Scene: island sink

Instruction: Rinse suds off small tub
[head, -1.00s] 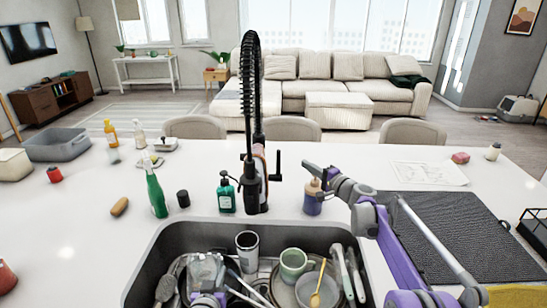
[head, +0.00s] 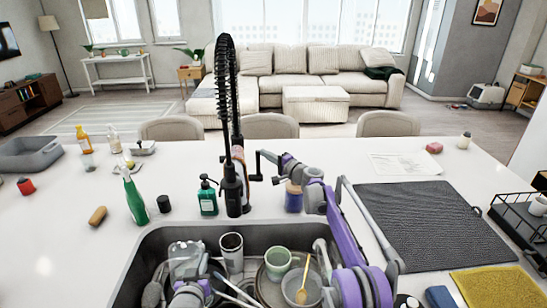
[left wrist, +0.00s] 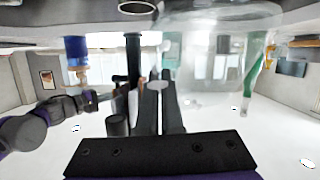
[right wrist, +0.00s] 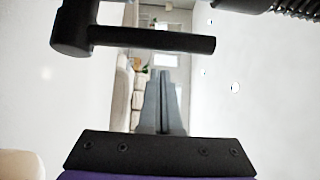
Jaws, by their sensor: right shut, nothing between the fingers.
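The small clear tub (head: 186,258) is over the left part of the sink (head: 130,285); it fills the upper right of the left wrist view (left wrist: 215,50). My left gripper (left wrist: 160,90) is shut on the tub's edge, with its fingers close together. Suds cannot be made out on the see-through wall. The black faucet (head: 233,180) stands behind the sink, and no water stream shows. My right gripper (head: 260,160) is shut and empty beside the faucet lever (head: 254,178). In the right wrist view the lever (right wrist: 150,40) lies just beyond the fingertips (right wrist: 163,75).
The sink holds a tumbler (head: 231,252), a green mug (head: 277,262), a bowl (head: 300,287) and utensils. A soap pump (head: 207,198) and green spray bottle (head: 134,197) stand left of the faucet. A blue bottle (head: 293,198) is close to my right arm. A dark mat (head: 430,230) lies right.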

